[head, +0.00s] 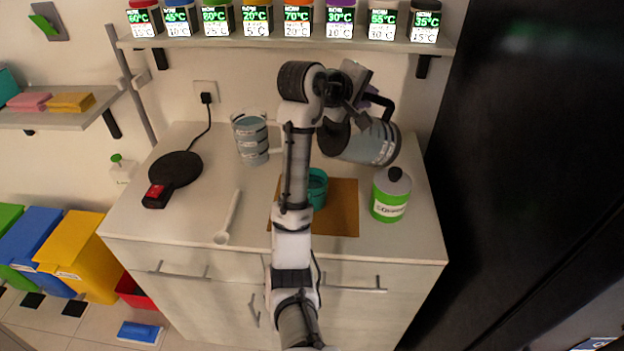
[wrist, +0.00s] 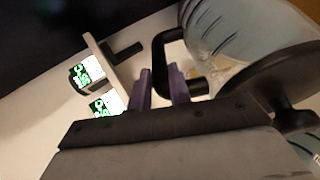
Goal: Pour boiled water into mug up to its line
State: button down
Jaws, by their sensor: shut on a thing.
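A see-through kettle (head: 376,146) with a black handle and dark base hangs in the air at the right, tilted to the left. My gripper (wrist: 162,85) is shut on its black handle (wrist: 160,50), and purple fingertips show at the handle in the wrist view. A teal mug (head: 318,187) stands on a brown mat (head: 343,212) below and left of the kettle, partly hidden by my arm. The mug's line and the water level inside it cannot be made out.
A clear marked jug (head: 250,138) stands at the back left. A black kettle base (head: 175,170) and a white spoon (head: 229,218) lie on the left. A green canister (head: 391,194) stands right of the mat. A shelf (head: 290,43) of labelled dispensers runs above.

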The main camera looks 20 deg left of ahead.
jog(key=shift+s+a+b, duration=0.1)
jog(key=shift+s+b, duration=0.05)
jog(key=shift+b, duration=0.2)
jog(key=shift+s+a+r+t+h+b, duration=0.45)
jog(key=shift+s+a+t+b, duration=0.2)
jog(key=shift+b, duration=0.55)
dwell(3.2)
